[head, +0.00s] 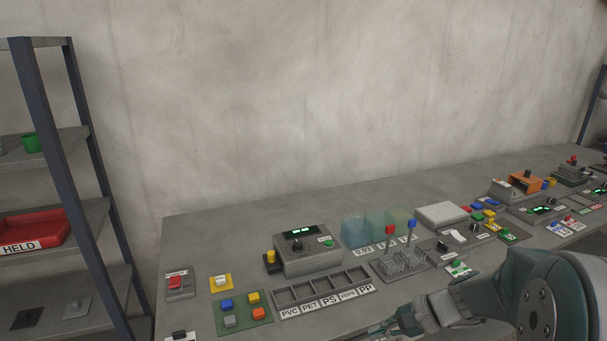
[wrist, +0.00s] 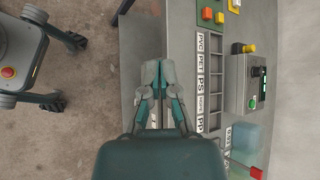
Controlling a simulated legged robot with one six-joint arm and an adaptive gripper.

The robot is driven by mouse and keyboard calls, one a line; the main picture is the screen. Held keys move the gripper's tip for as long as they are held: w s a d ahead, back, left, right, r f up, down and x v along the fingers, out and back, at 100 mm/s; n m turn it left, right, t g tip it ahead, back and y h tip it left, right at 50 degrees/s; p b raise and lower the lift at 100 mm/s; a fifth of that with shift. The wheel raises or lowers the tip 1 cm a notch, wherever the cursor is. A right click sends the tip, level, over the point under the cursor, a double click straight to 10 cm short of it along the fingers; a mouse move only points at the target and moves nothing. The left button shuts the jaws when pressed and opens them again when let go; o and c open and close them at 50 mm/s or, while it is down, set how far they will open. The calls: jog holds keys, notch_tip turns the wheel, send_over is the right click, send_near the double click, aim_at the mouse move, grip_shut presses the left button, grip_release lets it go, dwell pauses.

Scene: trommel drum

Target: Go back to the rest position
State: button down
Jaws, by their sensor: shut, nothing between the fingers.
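My gripper (head: 375,331) shows at the bottom of the head view, in front of the grey bench (head: 200,238), with my arm reaching in from the lower right. In the wrist view my gripper (wrist: 158,68) has its two fingers together, with nothing held between them. The fingers point along the bench's front edge, over a bare grey strip beside the labelled sorting tray (wrist: 215,75). The same tray, marked PVC, PET, PS and PP, stands beyond the gripper in the head view (head: 322,289). Its compartments look empty.
A grey control box (head: 307,255), translucent bins (head: 378,230) and a rack with red and blue-topped pieces (head: 400,262) stand on the bench. Coloured blocks (head: 243,312) lie at the front left. A shelf with a red HELD bin (head: 35,228) stands left. Air above the bench is clear.

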jog(key=s+r+n+t+h, duration=0.2)
jog(key=s+r+n+h, duration=0.3)
jog(key=s, duration=0.3)
jog(key=s+r+n+t+h, duration=0.2)
jog(key=s+r+n+h, duration=0.3)
jog(key=s, duration=0.3)
jog(key=shift+s+d+r+n, duration=0.25)
jog(key=shift+r+n, duration=0.25)
jog(key=shift+r, duration=0.05)
